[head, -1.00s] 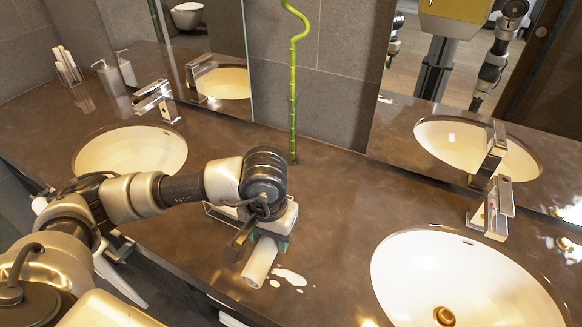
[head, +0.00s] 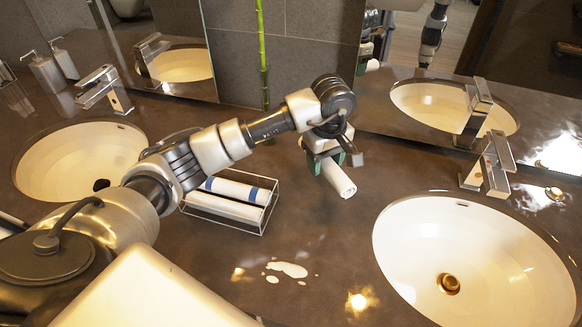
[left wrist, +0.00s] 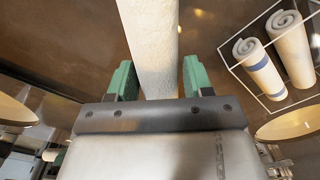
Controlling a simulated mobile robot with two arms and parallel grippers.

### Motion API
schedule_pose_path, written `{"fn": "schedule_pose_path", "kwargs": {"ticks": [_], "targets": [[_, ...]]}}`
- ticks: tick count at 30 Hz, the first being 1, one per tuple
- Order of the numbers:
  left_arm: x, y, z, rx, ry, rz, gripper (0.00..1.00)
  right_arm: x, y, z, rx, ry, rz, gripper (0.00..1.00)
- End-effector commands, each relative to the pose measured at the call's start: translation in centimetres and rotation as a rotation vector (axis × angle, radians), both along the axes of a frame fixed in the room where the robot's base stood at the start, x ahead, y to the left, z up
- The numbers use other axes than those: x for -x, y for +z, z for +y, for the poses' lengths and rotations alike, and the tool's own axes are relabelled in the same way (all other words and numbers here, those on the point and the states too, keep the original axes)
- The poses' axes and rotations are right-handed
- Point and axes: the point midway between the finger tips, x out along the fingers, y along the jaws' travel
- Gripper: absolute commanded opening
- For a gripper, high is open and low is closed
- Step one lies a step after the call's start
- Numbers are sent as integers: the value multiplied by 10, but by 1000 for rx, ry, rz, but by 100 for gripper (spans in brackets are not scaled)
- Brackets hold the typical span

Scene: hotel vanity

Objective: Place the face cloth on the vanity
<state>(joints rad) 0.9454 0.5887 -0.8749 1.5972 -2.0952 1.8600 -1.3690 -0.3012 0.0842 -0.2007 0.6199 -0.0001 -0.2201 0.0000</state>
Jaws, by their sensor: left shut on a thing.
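The face cloth (head: 340,182) is a white roll held over the brown vanity top (head: 330,240), between the two basins. My left gripper (head: 332,160) is shut on it, with the roll's free end sticking out toward the front right. In the left wrist view the white roll (left wrist: 150,40) runs between the green fingertips (left wrist: 157,80). I cannot tell whether the roll touches the counter. My right gripper is not in view.
A wire rack (head: 262,222) with rolled towels, one blue-banded (head: 240,190), stands left of the gripper. A white spill (head: 288,269) lies in front. Basins lie left (head: 75,165) and right (head: 480,265). A green stalk (head: 263,60) stands at the back.

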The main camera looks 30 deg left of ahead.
Motion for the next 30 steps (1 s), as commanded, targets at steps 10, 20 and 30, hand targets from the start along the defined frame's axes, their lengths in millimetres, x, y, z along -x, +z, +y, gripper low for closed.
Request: {"fn": "schedule_pose_path", "kwargs": {"ticks": [10, 20, 30], "targets": [[3, -35, 59, 0, 0, 0, 28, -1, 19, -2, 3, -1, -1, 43], [4, -66, 61, 2, -3, 2, 28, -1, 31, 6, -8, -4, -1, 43], [3, -78, 62, 0, -3, -2, 28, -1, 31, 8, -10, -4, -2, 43]]}}
